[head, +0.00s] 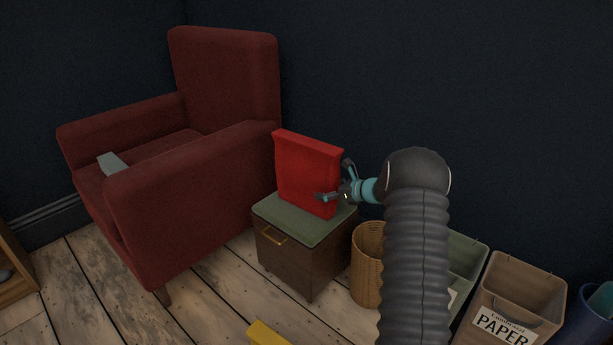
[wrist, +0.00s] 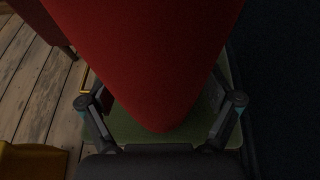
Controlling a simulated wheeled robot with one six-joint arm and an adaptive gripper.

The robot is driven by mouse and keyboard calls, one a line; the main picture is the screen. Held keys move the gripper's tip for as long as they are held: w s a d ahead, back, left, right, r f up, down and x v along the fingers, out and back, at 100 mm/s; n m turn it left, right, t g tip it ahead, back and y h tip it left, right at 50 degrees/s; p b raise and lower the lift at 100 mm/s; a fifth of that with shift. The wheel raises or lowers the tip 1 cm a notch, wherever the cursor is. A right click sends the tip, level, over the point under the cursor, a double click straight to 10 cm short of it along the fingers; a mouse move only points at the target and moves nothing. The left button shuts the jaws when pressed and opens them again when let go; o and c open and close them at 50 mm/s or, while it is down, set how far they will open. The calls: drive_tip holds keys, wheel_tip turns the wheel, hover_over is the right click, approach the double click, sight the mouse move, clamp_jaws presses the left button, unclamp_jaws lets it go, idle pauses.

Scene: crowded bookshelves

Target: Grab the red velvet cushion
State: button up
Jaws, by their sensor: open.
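The red velvet cushion (head: 306,172) stands upright on the green top of a small brown cabinet, beside the armchair. In the wrist view the cushion (wrist: 145,60) fills the upper middle, its near end reaching between my fingers. My gripper (head: 335,184) is open at the right edge of the cushion in the head view. In the wrist view the fingers of my gripper (wrist: 163,108) are spread on either side of the cushion's near end. I cannot tell whether either finger touches it.
The cabinet (head: 277,258) has a green top and a brass handle. A dark red armchair (head: 225,80) stands close on the left. A wicker basket (head: 367,265), a green bin (head: 467,257) and a brown paper bin (head: 519,290) stand to the right. A yellow object (head: 268,335) lies in front.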

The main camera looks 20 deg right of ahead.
drive_tip(key=c, duration=1.2)
drive_tip(key=shift+r, duration=0.1)
drive_tip(key=shift+c, duration=0.3)
